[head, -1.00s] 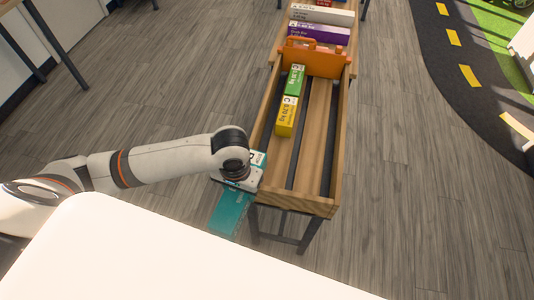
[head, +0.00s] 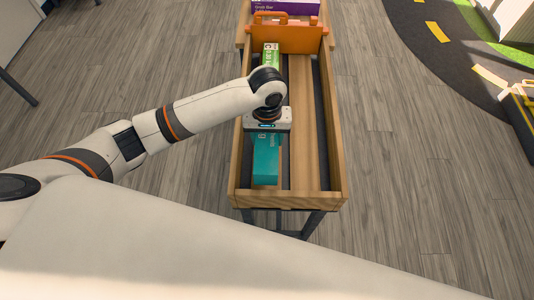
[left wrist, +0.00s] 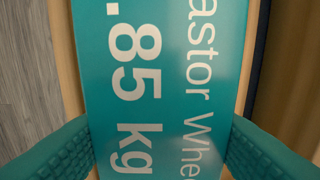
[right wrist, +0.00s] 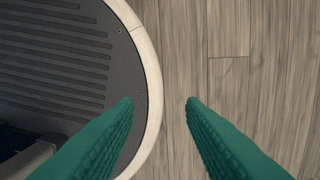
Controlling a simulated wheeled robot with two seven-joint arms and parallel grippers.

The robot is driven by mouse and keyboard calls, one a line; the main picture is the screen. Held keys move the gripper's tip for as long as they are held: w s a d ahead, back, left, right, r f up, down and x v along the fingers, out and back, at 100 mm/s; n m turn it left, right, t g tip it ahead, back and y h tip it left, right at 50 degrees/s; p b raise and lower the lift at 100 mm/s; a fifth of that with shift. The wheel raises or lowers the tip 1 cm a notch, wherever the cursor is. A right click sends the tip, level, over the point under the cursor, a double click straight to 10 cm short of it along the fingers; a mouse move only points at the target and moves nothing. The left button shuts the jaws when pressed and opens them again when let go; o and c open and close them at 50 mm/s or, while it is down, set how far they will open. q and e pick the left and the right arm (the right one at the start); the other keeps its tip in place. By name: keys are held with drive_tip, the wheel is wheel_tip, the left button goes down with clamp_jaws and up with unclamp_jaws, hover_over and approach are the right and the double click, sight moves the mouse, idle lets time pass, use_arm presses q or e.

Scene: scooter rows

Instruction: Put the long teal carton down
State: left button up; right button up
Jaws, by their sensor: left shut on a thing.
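The long teal carton (head: 267,160) is at the near left part of the wooden trough, in line with its left lane. My left gripper (head: 267,128) is above it, shut on it. In the left wrist view the carton (left wrist: 160,80) fills the middle between my two teal fingers (left wrist: 160,150), with white print on its top. I cannot tell whether its underside touches the trough floor. My right gripper (right wrist: 160,105) is open and empty above the floor, beside a round dark ribbed base.
The wooden trough (head: 337,160) has raised side walls and a bare right lane. A green carton (head: 271,55) lies farther up the left lane. An orange divider (head: 290,37) stands across the far end, with a purple box (head: 285,7) beyond it.

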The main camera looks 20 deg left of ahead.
use_arm(q)
drive_tip(key=shift+f+b, duration=0.3)
drive_tip(key=shift+f, duration=4.1)
drive_tip(key=o, duration=1.6)
drive_tip(key=shift+f, duration=0.15)
drive_tip(key=shift+o, duration=0.2)
wheel_tip(320, 180, up, 12)
drive_tip(key=shift+r+p, duration=0.15)
drive_tip(key=shift+p, duration=0.25)
